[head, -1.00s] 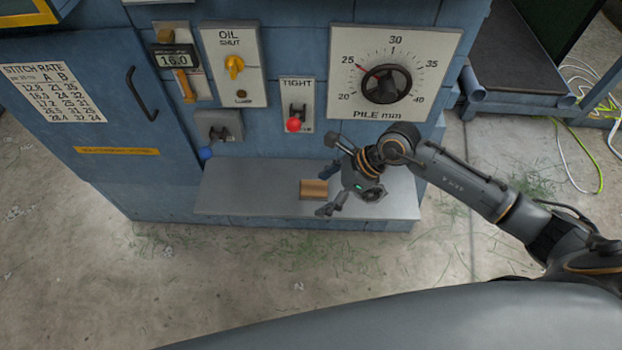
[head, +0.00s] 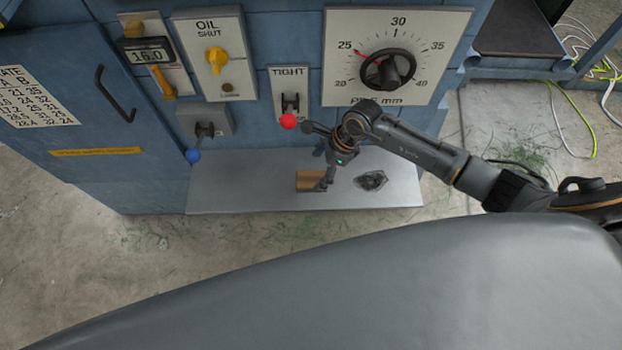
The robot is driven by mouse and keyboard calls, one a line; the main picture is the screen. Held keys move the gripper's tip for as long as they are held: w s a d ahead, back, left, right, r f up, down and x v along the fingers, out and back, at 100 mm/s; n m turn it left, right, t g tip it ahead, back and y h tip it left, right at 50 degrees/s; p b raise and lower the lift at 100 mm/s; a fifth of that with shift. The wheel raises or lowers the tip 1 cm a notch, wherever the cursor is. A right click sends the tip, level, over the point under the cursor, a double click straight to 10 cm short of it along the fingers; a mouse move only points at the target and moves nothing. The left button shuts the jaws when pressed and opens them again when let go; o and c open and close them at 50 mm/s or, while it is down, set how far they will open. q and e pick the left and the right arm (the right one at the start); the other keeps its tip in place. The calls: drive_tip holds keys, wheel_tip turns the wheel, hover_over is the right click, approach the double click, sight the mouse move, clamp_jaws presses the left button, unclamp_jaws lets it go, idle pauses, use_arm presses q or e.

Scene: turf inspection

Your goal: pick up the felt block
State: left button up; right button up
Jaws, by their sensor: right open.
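The felt block, a small tan-brown block (head: 309,181), lies on the grey shelf (head: 240,190) at the front of the blue machine. My right gripper (head: 318,157) is open at the block, with its body up and to the right of it. One dark finger overlaps the block's right part in the picture; I cannot tell whether it touches. The other finger points left, near the red-knobbed lever. Nothing is held between the fingers. My left gripper is not in view.
A dark grey crumpled lump (head: 370,181) lies on the shelf right of the block. Above are a red-knobbed lever (head: 289,120), a blue-knobbed lever (head: 194,155) and the pile dial (head: 388,70). The shelf's left part is clear.

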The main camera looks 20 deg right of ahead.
sight(312, 179)
drive_tip(key=shift+a+f, duration=0.1)
drive_tip(key=shift+f, duration=0.2)
drive_tip(key=x, duration=0.3)
drive_tip(key=shift+f, duration=0.75)
drive_tip(key=shift+a+f, duration=0.1)
drive_tip(key=shift+f, duration=0.05)
drive_tip(key=shift+c, duration=1.3)
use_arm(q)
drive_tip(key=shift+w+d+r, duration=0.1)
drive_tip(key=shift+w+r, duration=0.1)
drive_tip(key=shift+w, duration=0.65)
use_arm(e)
drive_tip(key=c, duration=0.9)
